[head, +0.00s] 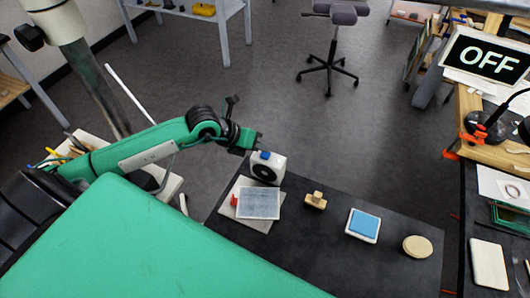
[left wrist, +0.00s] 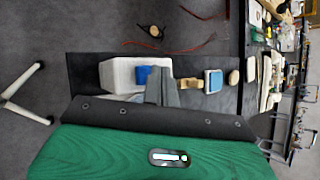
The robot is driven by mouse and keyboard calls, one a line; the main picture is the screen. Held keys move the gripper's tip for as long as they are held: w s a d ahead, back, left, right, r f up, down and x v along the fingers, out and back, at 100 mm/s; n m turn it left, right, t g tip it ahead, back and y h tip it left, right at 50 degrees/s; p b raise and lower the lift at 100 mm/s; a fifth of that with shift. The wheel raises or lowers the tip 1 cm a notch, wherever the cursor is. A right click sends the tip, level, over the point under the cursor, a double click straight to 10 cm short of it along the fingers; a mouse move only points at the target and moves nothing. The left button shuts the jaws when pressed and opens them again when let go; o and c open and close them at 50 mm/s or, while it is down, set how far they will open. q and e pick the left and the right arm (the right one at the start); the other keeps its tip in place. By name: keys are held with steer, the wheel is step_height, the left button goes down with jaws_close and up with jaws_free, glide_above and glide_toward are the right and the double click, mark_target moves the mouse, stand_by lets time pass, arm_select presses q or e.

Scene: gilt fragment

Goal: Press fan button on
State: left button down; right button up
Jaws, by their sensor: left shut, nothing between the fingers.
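The fan is a small white box (head: 268,172) with a round dark grille, standing at the left end of the dark tabletop. Its blue button (head: 265,155) is on top. My left gripper (head: 254,141) is just above and behind the fan, close to the button. In the left wrist view the white fan (left wrist: 117,75) and blue button (left wrist: 143,75) show, with my shut grey fingers (left wrist: 161,86) right beside the button. I cannot tell whether they touch it. A sign (head: 487,57) at the upper right reads OFF. My right gripper is out of view.
A grey-white screened panel (head: 258,203) lies in front of the fan. A wooden stamp (head: 316,200), a blue pad (head: 363,224) and a round wooden disc (head: 417,246) lie to the right on the dark tabletop (head: 330,263). Bare tabletop lies between them.

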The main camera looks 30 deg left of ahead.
mark_target(261, 155)
arm_select(q)
steer(key=shift+r+p, duration=1.65)
steer(key=shift+r, duration=1.35)
steer(key=shift+f, duration=0.1)
